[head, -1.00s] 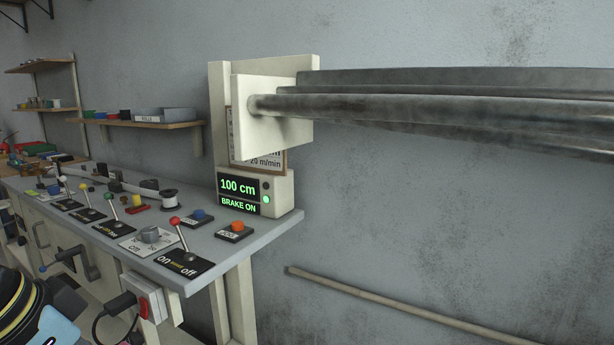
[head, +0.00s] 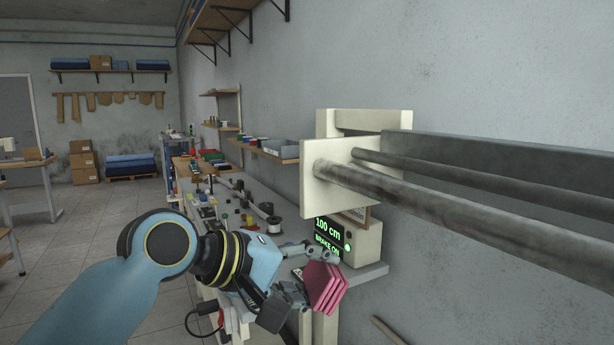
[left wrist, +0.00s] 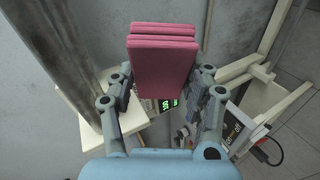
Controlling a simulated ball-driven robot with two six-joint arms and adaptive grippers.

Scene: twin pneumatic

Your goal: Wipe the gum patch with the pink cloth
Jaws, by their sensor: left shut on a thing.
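The pink cloth (head: 325,287) is a folded stack of pink layers. My left gripper (head: 316,276) is shut on it and holds it in the air beside the display box, below the near end of the metal bars. In the left wrist view the cloth (left wrist: 162,62) stands between the two fingers and sticks out past their tips. I cannot make out a gum patch in either view; the grey bars (head: 450,215) show only darker stains. My right gripper is not in view.
A cream end bracket (head: 313,178) holds the long bars, which run to the right along the wall. Below it stands a display box (head: 368,243) reading 100 cm, BRAKE ON. A bench with switches and spools (head: 265,209) runs back to the left. Open floor (head: 115,215) lies at the left.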

